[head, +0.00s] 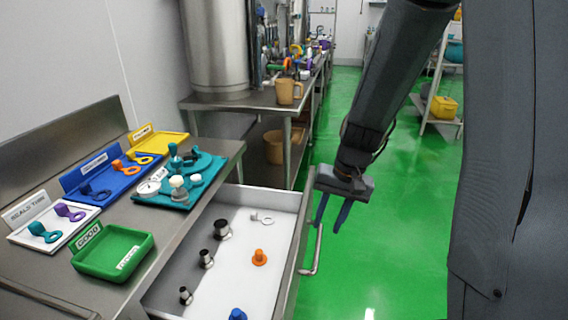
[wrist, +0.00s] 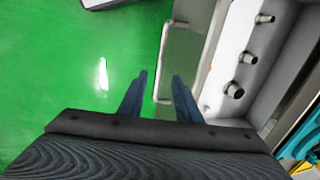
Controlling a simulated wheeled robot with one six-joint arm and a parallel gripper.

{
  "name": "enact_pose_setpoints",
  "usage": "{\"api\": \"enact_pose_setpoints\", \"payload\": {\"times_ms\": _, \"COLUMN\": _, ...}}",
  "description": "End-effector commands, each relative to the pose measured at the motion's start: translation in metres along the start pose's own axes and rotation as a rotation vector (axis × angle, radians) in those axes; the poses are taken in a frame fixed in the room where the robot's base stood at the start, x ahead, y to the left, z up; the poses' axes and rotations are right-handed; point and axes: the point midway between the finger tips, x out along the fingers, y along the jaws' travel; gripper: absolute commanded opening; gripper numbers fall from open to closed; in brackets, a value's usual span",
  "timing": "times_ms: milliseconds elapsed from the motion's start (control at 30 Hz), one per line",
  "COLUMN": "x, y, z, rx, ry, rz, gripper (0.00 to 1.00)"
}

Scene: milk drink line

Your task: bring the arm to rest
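My gripper (head: 333,213) hangs pointing down just right of the open drawer's front, beside its bar handle (head: 316,250). In the wrist view my gripper (wrist: 160,80) has its two dark blue fingers apart with nothing between them. The drawer handle also shows in the wrist view (wrist: 161,70), just beyond the fingertips; I cannot tell from it whether they touch. The open drawer (head: 215,262) holds several black-and-metal fittings, an orange piece (head: 259,257), a blue piece (head: 238,314) and a small pale ring piece (head: 262,218).
The steel bench at left carries a green tray (head: 122,272), a white tray (head: 75,236), a blue tray (head: 92,196), a yellow tray (head: 172,143) and a teal fixture (head: 162,202). A back table holds a tan jug (head: 288,91). Green floor (head: 390,240) right of the drawer is clear.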

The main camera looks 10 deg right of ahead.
Motion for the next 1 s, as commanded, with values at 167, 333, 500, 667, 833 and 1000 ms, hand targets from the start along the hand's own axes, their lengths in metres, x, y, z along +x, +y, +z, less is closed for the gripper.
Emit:
{"api": "enact_pose_setpoints", "payload": {"times_ms": 167, "x": -0.018, "y": -0.004, "z": 0.033, "rx": -0.093, "ry": -0.009, "rz": 0.037, "gripper": 0.31}}
{"api": "enact_pose_setpoints", "payload": {"times_ms": 333, "x": -0.042, "y": 0.001, "z": 0.087, "rx": -0.247, "ry": -0.025, "rz": 0.109, "gripper": 0.31}}
{"api": "enact_pose_setpoints", "payload": {"times_ms": 500, "x": -0.055, "y": 0.01, "z": 0.122, "rx": -0.352, "ry": -0.034, "rz": 0.163, "gripper": 0.31}}
{"api": "enact_pose_setpoints", "payload": {"times_ms": 667, "x": -0.058, "y": 0.014, "z": 0.132, "rx": -0.383, "ry": -0.036, "rz": 0.182, "gripper": 0.31}}
{"api": "enact_pose_setpoints", "payload": {"times_ms": 833, "x": -0.058, "y": 0.014, "z": 0.132, "rx": -0.383, "ry": -0.037, "rz": 0.182, "gripper": 0.31}}
{"api": "enact_pose_setpoints", "payload": {"times_ms": 1000, "x": -0.058, "y": 0.014, "z": 0.132, "rx": -0.382, "ry": -0.036, "rz": 0.181, "gripper": 0.31}}
